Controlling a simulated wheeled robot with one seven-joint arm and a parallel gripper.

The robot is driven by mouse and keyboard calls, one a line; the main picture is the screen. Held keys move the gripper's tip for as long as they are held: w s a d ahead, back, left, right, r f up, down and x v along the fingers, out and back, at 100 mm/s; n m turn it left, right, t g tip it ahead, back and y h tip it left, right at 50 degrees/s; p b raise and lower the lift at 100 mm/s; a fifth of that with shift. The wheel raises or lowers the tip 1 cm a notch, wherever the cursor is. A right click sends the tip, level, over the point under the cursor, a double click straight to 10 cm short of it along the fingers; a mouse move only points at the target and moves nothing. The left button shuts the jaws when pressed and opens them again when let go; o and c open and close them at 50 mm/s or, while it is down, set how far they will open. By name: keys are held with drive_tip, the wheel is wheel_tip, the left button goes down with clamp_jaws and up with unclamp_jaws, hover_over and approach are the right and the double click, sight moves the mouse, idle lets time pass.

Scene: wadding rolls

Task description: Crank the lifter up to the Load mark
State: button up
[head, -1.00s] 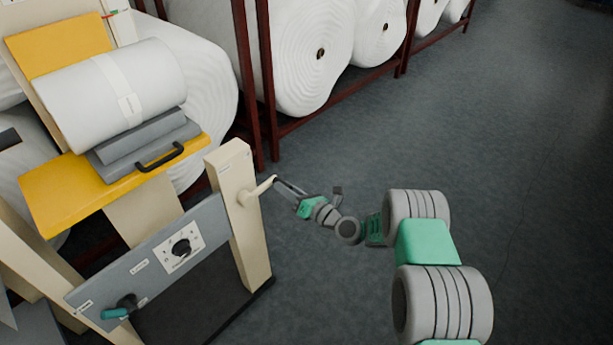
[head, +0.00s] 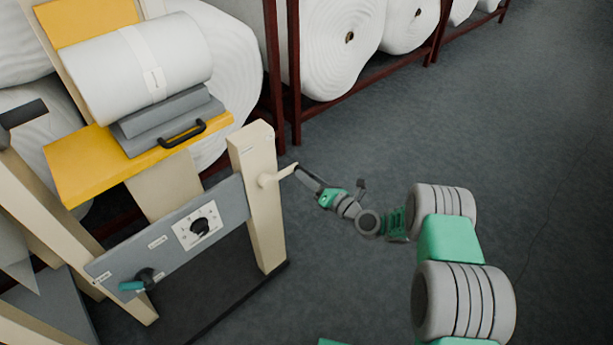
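The lifter stands at left, with a cream post (head: 262,215) and a yellow platform (head: 80,178). On the platform lie a grey block with a black handle and a white wadding roll (head: 140,68) with a paper band. A cream crank (head: 275,178) sticks out from the upper right side of the post. My gripper (head: 298,169) is at the crank's outer end, its fingertips touching or very near it. The fingers are small and seen edge-on, so their closing is unclear. No Load mark is readable; the mast's top is cut off by the frame.
A grey panel (head: 172,235) on the lifter carries a dial (head: 200,226) and a teal-gripped lever (head: 137,282). Dark red racks (head: 296,75) with large white rolls (head: 336,45) stand behind. The grey floor (head: 530,150) to the right is clear.

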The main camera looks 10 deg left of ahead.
drive_tip(key=shift+o, duration=0.4)
drive_tip(key=shift+a+r, duration=0.1)
drive_tip(key=shift+a, duration=0.05)
drive_tip(key=v, duration=0.8)
drive_tip(key=shift+p, duration=0.4)
drive_tip(key=shift+a, duration=0.1)
